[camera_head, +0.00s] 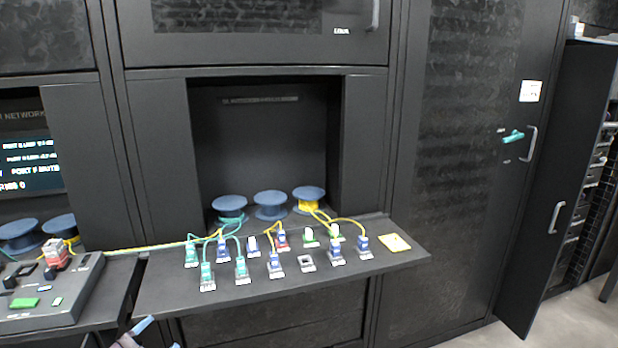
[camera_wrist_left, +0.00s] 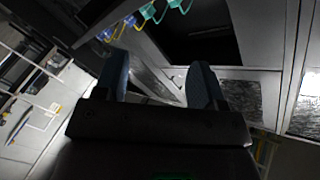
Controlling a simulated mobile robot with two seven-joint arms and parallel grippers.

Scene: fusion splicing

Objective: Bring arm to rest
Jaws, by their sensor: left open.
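My left gripper (camera_head: 144,333) shows at the bottom edge of the head view, low in front of the shelf and left of its middle. In the left wrist view its two blue-grey fingers (camera_wrist_left: 160,85) stand apart with nothing between them. The gripper is open and empty. It is below the shelf (camera_head: 290,289) and apart from the connectors on it. The rest of the left arm is out of the head view. My right gripper is in neither view.
The shelf holds several teal, blue and white connectors (camera_head: 241,268) with cables to blue spools (camera_head: 270,204). A yellow card (camera_head: 394,243) lies at its right. A splicing device (camera_head: 50,300) sits at left. A cabinet door (camera_head: 560,200) stands open at right, with bare floor in front.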

